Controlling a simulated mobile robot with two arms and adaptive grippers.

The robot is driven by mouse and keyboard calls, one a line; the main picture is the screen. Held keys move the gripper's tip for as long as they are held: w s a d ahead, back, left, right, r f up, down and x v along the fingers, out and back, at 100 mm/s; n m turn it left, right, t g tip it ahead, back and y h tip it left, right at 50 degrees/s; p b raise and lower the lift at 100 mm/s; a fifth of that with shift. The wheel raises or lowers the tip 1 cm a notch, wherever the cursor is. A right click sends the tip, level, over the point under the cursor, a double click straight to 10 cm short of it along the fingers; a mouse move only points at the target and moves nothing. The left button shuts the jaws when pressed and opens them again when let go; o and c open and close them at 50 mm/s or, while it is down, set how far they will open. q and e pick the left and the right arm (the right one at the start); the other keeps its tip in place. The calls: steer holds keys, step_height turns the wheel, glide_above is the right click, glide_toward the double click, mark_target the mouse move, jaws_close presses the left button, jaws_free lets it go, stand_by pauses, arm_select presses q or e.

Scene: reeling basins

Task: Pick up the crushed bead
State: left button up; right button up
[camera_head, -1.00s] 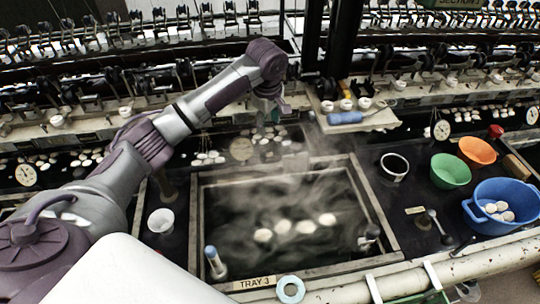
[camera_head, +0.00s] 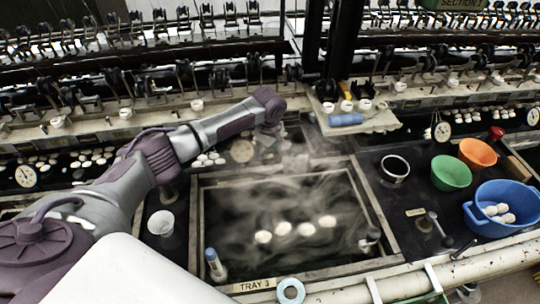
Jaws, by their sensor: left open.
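My left gripper (camera_head: 272,143) hangs from the end of the grey and purple arm, at the far edge of the framed water tray marked TRAY 3 (camera_head: 197,225). Steam blurs its fingers; it is open, and I see nothing held in it. I cannot pick out a crushed bead for certain. Several small white pieces stand on the pale shelf (camera_head: 378,124) to the right of the gripper, among them one at the front left (camera_head: 328,107); their damage is too small to tell. My right gripper is not in view.
White cocoons (camera_head: 283,229) float in the steaming tray. A blue roll (camera_head: 345,119) lies on the shelf. A green bowl (camera_head: 451,172), an orange bowl (camera_head: 477,153) and a blue basin (camera_head: 509,222) stand at right. A white cup (camera_head: 161,223) stands left of the tray. Reeling machinery crosses the back.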

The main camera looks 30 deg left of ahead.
arm_select(q)
steer(key=shift+w+a+f, duration=0.1)
steer(key=shift+w+f, duration=0.05)
steer(key=shift+f, duration=0.6)
steer(key=c, duration=0.8)
steer(key=shift+r, duration=0.1)
steer(key=shift+r+b, duration=0.5)
steer(key=shift+r, duration=13.45)
